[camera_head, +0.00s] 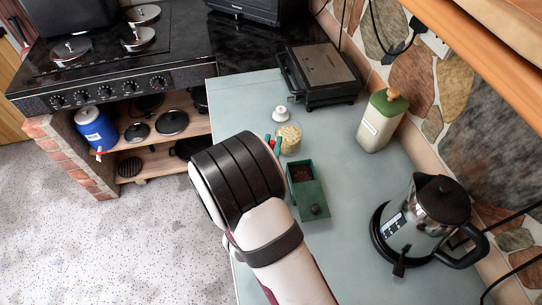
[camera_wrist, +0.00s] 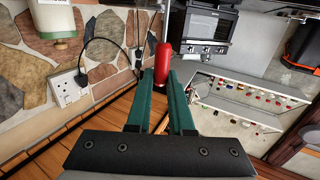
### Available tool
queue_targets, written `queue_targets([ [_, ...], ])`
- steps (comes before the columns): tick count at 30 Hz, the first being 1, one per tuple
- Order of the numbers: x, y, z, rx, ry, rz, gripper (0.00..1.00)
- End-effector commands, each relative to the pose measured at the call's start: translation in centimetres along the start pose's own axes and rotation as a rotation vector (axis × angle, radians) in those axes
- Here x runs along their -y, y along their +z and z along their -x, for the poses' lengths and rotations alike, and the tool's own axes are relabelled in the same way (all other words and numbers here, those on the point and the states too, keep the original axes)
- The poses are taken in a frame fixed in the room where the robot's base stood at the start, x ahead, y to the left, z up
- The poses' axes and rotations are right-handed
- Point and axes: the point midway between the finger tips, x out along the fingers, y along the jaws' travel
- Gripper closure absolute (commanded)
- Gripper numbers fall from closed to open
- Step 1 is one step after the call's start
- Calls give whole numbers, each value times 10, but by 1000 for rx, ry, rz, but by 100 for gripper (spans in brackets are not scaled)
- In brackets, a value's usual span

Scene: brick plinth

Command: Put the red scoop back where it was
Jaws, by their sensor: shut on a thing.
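My gripper (camera_wrist: 162,80) shows in the wrist view, its two green fingers shut on the red scoop (camera_wrist: 162,58), which sticks out past the fingertips. In the head view my arm hides most of the gripper. A small red bit of the scoop (camera_head: 272,143) shows beyond the arm, just left of a glass jar (camera_head: 291,140) with pale contents. I cannot tell whether the scoop touches the jar or the counter. A green open box (camera_head: 294,181) with dark reddish-brown contents stands on the counter just right of my arm.
A white knobbed lid (camera_head: 280,114) lies behind the jar. On the grey-green counter (camera_head: 360,235) stand a kettle (camera_head: 420,225), a pale green canister (camera_head: 380,125) and a black grill (camera_head: 322,75). A stove (camera_head: 110,50) is at the left. The counter's front middle is clear.

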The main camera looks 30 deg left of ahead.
Motion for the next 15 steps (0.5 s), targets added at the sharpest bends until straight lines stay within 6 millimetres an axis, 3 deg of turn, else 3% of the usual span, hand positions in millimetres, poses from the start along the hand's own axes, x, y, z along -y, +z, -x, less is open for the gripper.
queue_targets([
  [3, 0, 15, 0, 0, -2, 1, 100],
  [13, 1, 18, 0, -2, -1, -1, 100],
  [14, 1, 18, 0, -2, 0, -1, 79],
  [15, 1, 18, 0, -2, -1, -1, 71],
])
